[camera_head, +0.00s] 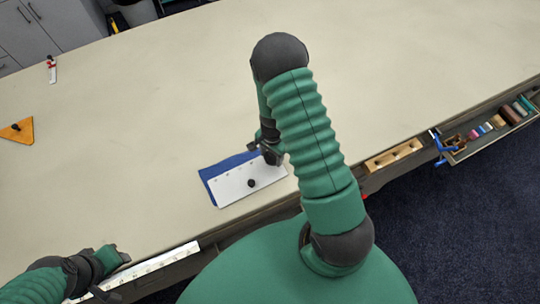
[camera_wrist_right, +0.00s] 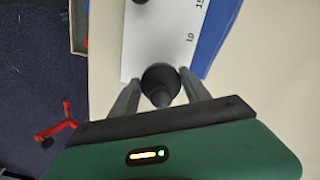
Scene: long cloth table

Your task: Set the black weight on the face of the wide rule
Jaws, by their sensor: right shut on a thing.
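The wide rule (camera_head: 232,188) is a white plate with printed marks, lying near the table's front edge; its numbered face (camera_wrist_right: 172,40) also shows in the right wrist view. My right gripper (camera_head: 268,153) is at the rule's far right end, partly hidden by my arm. In the wrist view my right gripper (camera_wrist_right: 160,90) is shut on the black weight (camera_wrist_right: 160,82), a round dark piece with a narrower stem. The weight overlaps the rule's end; I cannot tell whether it touches. My left gripper (camera_head: 116,256) is low at the left, apart from the rule; its jaws are unclear.
A small black knob (camera_head: 251,183) stands on the rule. A blue sheet (camera_head: 209,175) lies partly beneath the rule. An orange triangle (camera_head: 18,131) is at the far left. A wooden block (camera_head: 394,155) and a tray of small items (camera_head: 462,152) line the front edge. The table's middle is clear.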

